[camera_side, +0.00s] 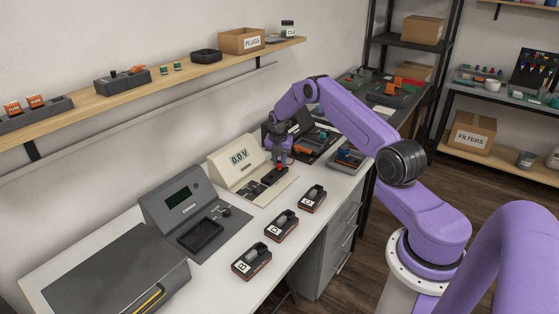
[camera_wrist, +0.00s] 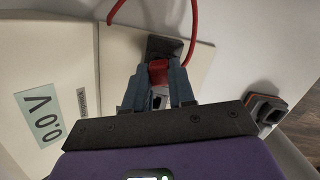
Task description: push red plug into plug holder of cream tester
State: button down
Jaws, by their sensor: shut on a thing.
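The cream tester (camera_side: 235,158) stands on the white bench, its display reading 0.0 V. It fills the left of the wrist view (camera_wrist: 55,65). My gripper (camera_side: 279,163) points down over the tester's front part. Its two fingers (camera_wrist: 160,88) are shut on the red plug (camera_wrist: 158,71). The plug shows as a small red spot in the side view (camera_side: 279,167). A red cable (camera_wrist: 193,25) loops beside the plug in the wrist view. A dark block (camera_wrist: 163,46), perhaps the plug holder, lies just beyond the plug. The plug's tip is hidden, so I cannot tell if it is inside.
Several dark modules with orange bases, one of them here (camera_side: 312,199), sit along the bench front. A grey tester (camera_side: 180,198) with an empty tray stands left of the cream one. A dark tray (camera_side: 318,144) lies behind my gripper. A shelf (camera_side: 185,80) runs above.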

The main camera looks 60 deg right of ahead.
jog(key=shift+f, duration=0.35)
dwell(0.3)
jog(key=c, duration=0.6)
grip_release()
jog(key=shift+r, duration=1.65)
jog(key=shift+r, duration=2.85)
